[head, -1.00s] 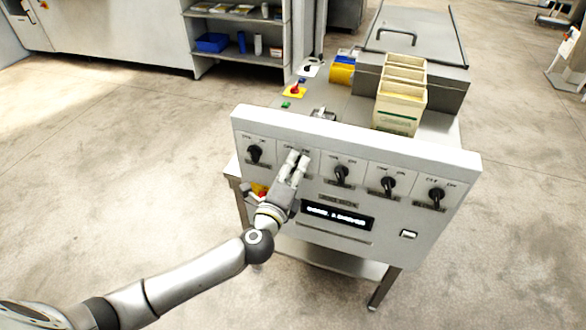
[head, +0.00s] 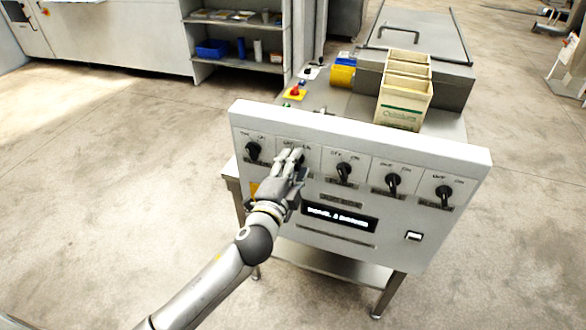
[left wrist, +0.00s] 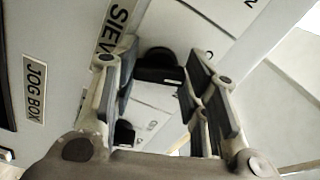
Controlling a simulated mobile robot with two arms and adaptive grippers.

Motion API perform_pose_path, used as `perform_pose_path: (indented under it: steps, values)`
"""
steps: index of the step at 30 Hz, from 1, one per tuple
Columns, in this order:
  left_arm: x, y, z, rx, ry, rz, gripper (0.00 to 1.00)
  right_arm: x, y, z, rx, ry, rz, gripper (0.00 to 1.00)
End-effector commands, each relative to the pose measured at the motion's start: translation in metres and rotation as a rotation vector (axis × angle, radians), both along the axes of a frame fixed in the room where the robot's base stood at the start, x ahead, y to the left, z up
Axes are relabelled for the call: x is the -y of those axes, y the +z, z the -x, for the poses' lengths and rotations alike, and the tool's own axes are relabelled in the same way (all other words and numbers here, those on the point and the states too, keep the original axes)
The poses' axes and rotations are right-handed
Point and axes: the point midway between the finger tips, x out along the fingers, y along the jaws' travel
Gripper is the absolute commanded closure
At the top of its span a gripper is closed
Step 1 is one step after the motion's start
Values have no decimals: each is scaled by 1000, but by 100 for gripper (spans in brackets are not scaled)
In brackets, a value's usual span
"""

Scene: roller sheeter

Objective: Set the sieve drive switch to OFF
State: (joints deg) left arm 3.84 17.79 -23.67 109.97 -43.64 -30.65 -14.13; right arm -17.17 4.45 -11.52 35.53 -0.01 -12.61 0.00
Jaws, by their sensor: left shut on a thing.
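The light grey control panel (head: 455,240) carries a row of several black rotary switches. My left gripper (head: 291,158) is at the second switch from the left and hides it in the head view. In the left wrist view a black knob (left wrist: 160,66) lies between the fingers of my left gripper (left wrist: 160,85), beside a label (left wrist: 116,27) starting "SIEV". My left gripper is shut on this sieve drive switch. Its exact pointer angle is hard to tell. My right gripper is not in view.
The leftmost switch (head: 253,151) is close beside my gripper; the third switch (head: 344,172) is to its right. A lit display (head: 340,218) sits below. Behind the panel are a cream divided box (head: 403,105) and a red emergency button (head: 295,91).

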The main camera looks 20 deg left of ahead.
Motion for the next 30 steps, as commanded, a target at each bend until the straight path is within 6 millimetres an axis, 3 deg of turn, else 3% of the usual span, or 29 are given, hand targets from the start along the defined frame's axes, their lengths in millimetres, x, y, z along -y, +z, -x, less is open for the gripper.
perform_pose_path:
  steps: [23,24,28,30]
  values:
    - [0,-2,0,-7,1,107,83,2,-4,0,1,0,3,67]
    - [0,-2,0,-7,0,107,54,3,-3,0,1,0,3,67]
    - [0,-1,0,-6,0,106,38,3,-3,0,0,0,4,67]
    - [0,-1,0,-6,0,105,38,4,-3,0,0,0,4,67]
